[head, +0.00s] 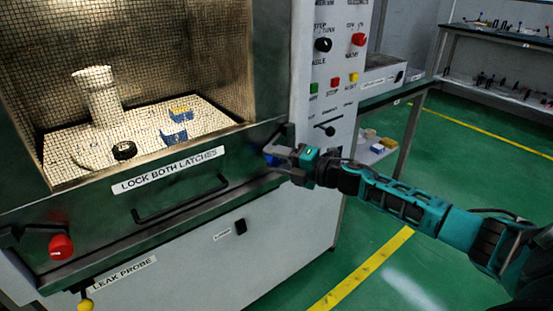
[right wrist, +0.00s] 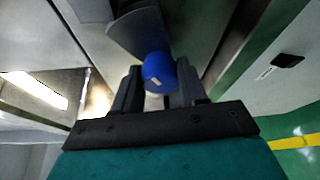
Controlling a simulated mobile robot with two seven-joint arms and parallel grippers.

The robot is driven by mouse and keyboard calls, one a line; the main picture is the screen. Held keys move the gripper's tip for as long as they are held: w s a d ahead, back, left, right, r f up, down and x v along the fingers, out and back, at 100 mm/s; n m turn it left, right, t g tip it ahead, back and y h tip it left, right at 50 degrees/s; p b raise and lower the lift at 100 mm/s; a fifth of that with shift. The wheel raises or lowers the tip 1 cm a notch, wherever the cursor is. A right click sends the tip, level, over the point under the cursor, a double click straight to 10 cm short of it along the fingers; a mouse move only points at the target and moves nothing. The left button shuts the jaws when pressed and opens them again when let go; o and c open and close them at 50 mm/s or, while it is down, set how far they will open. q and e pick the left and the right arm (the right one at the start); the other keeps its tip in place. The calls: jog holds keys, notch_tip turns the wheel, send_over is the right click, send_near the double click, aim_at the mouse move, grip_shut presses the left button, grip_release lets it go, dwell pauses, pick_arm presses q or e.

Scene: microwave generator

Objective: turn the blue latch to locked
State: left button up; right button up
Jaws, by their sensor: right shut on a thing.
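The blue latch knob (right wrist: 158,74) shows in the right wrist view between the two fingers of my right gripper (right wrist: 158,92). The fingers are shut on it. In the head view my right gripper (head: 275,155) reaches in from the right to the right end of the door's lower frame. It hides most of the latch there; a small blue part (head: 271,160) shows beside the fingers. My left gripper is not in view.
A red latch knob (head: 61,246) sits at the door's lower left. Between the latches are a "LOCK BOTH LATCHES" label (head: 168,170) and a black handle (head: 180,201). A control panel (head: 335,100) rises behind my right gripper. Green floor is open at right.

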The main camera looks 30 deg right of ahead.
jog(key=shift+w+d+r, duration=0.1)
jog(key=shift+d, duration=0.2)
dwell(1.1)
jog(key=o, duration=0.8)
jog(key=shift+o, duration=1)
jog(key=shift+a, duration=0.15)
